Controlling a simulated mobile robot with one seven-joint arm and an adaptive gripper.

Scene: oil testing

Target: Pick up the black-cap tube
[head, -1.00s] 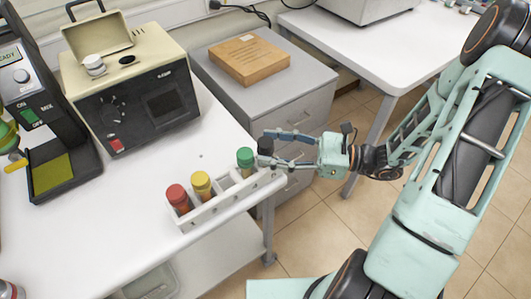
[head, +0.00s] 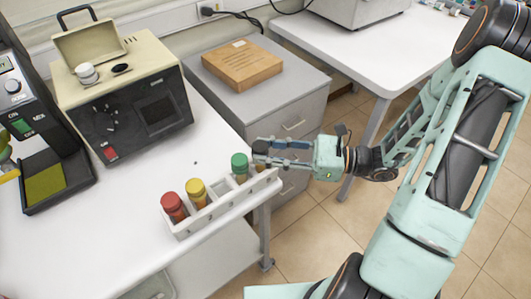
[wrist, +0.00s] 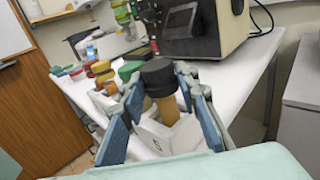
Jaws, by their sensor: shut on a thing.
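The black-cap tube (head: 260,147) is at the right end of the white rack (head: 222,208), upright in its slot. In the wrist view, its black cap (wrist: 158,76) and amber body show between my fingers. My gripper (head: 264,153) is shut on the tube at the cap, reaching in from the right. In the wrist view, my gripper (wrist: 163,92) has one blue-padded finger on each side of it. The tube's lower end is hidden by the rack.
Green-cap (head: 240,165), yellow-cap (head: 196,192) and red-cap (head: 173,206) tubes stand in the same rack, the green nearest my gripper. The rack sits near the white table's edge. A beige-and-black instrument (head: 140,105) stands behind. Grey drawers (head: 295,122) are beyond the edge.

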